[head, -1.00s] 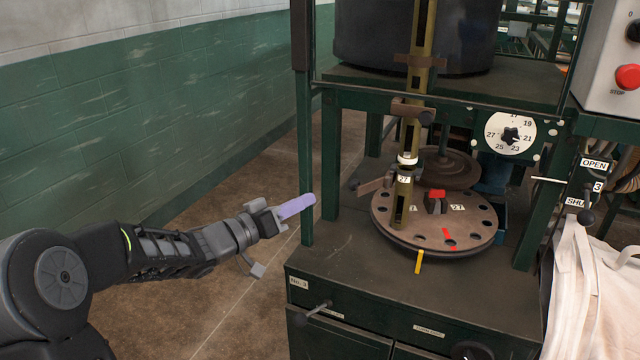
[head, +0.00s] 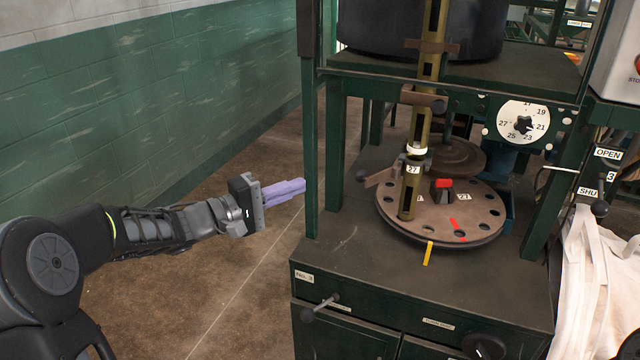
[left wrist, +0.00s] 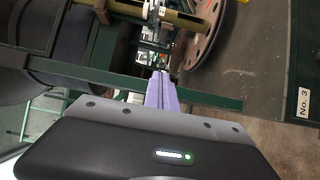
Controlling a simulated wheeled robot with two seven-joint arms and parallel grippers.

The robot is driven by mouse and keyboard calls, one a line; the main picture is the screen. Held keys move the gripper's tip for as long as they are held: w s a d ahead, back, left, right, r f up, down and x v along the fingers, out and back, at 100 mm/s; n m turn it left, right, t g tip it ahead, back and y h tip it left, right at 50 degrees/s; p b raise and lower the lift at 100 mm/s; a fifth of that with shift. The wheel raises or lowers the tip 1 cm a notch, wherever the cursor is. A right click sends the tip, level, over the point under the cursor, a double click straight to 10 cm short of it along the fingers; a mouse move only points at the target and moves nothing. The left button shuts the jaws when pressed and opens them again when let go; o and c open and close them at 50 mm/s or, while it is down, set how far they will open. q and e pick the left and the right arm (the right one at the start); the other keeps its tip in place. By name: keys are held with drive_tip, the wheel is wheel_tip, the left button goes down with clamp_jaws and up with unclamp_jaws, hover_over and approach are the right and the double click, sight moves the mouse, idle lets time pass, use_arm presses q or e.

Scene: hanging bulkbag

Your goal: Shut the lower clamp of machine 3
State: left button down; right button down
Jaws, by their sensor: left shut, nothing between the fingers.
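The machine marked No. 3 (head: 304,276) has an upright olive tube (head: 424,125). A brown bracket (head: 423,100) crosses the tube halfway up, and a brown flap (head: 378,177) juts left near its lower end. I cannot tell which of these is the lower clamp. Below is a round brown plate (head: 470,213) with holes. My left gripper (head: 302,187) has lavender fingers, shut and empty, left of the machine's front left post and apart from the flap. In the left wrist view the shut fingers (left wrist: 161,92) point toward the machine frame. My right gripper is out of view.
A green post (head: 312,150) stands between my left gripper and the tube. A knobbed lever (head: 318,306) sticks out of the cabinet front. A lever with OPEN (head: 607,153) and SHUT labels is at right, above a pale bag (head: 590,285). Open floor lies left.

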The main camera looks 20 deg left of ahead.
sight(356, 178)
use_arm(q)
drive_tip(key=w+d, duration=0.2)
drive_tip(key=d, duration=0.1)
drive_tip(key=w+d+b, duration=0.1)
drive_tip(key=w+d, duration=0.1)
drive_tip(key=d, duration=0.1)
drive_tip(key=w+d+b, duration=0.1)
drive_tip(key=w+d, duration=0.1)
drive_tip(key=d, duration=0.1)
drive_tip(key=shift+w+d, duration=0.1)
drive_tip(key=shift+d, duration=0.4)
